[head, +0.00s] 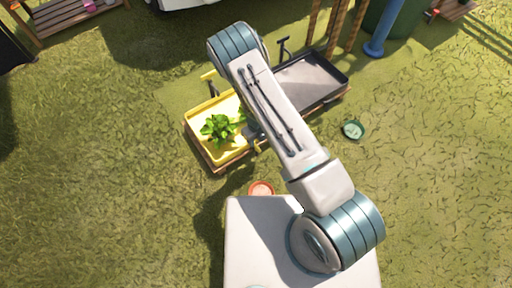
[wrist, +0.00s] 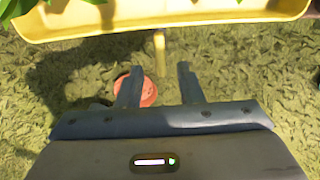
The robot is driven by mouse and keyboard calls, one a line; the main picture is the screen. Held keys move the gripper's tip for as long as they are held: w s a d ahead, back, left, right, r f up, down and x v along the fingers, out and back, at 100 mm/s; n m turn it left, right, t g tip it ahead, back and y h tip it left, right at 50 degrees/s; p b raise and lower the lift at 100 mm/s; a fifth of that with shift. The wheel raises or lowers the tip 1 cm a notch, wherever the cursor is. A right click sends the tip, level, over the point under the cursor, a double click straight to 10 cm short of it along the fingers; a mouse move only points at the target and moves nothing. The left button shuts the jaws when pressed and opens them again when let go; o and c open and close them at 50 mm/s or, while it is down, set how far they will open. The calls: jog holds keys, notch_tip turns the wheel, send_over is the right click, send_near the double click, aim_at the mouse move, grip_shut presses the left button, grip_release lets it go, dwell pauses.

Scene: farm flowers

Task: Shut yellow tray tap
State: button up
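The yellow tray (head: 194,114) holds a leafy green plant (head: 216,128) in the head view. A yellow-topped tap (head: 208,75) on a dark stem stands at its back edge. A small yellow upright piece (head: 257,145) shows at the tray's front right; I cannot tell if it is a tap part. In the wrist view, the tray's rim (wrist: 190,19) crosses the top, and a yellow piece (wrist: 159,52) hangs below it. My gripper (wrist: 160,68) is open and empty, with the yellow piece just beyond and between its fingertips. My arm hides part of the tray.
A dark tray (head: 325,98) with a black tap (head: 283,46) stands to the right. A red-orange round dish (head: 261,188) lies on the grass below the yellow tray, and a green one (head: 353,129) lies to the right. Grass at left is clear.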

aim_at(257, 146)
notch_tip(257, 146, down, 5)
jog(key=shift+r+b, duration=0.1)
jog(key=shift+b, duration=0.65)
